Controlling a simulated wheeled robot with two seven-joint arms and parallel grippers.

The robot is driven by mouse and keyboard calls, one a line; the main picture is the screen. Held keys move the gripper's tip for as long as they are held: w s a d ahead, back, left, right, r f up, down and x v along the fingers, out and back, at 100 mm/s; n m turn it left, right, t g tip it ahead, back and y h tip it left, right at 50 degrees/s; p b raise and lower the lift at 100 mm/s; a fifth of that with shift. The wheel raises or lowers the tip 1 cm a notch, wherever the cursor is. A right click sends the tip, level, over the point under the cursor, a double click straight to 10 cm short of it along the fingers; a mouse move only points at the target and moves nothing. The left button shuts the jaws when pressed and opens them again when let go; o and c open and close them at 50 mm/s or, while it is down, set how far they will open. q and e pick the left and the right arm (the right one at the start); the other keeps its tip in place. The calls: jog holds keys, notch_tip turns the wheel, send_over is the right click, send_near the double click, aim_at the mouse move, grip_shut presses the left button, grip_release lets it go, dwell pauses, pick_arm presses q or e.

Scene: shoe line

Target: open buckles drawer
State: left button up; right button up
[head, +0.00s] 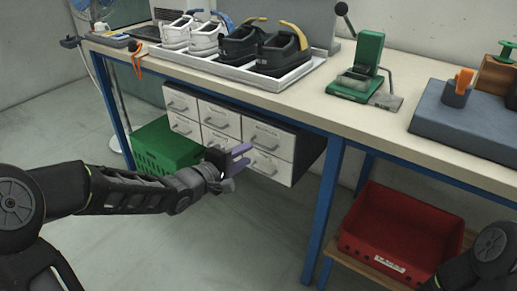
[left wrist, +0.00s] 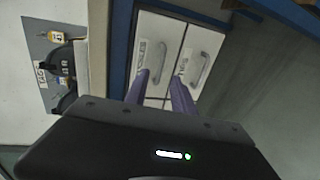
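A white drawer cabinet (head: 216,108) with several drawers hangs under the bench, and all its fronts look shut. Each drawer has a grey bar handle. My left gripper (head: 240,157) has purple fingers, spread apart and empty, in front of the cabinet's lower drawers. It hides part of the lower middle front. In the left wrist view the fingers (left wrist: 162,88) point at two drawer fronts, with a handle (left wrist: 200,68) beyond the right finger. Their labels are too small to read, so I cannot tell which is the buckles drawer. My right arm (head: 480,262) shows at the lower right; its gripper is out of view.
A bench (head: 330,108) with blue legs stands above the cabinet. A green crate (head: 165,146) sits left of my gripper. A red bin (head: 400,235) stands on a low shelf at right. A tray (head: 245,76) on the bench holds several shoes; a green press (head: 362,72) stands beside it.

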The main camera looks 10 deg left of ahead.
aim_at(258, 148)
pick_arm(q)
jog(key=b+x, duration=0.2)
jog(key=x, duration=0.5)
jog(key=shift+b, duration=0.35)
grip_shut()
dwell(1.1)
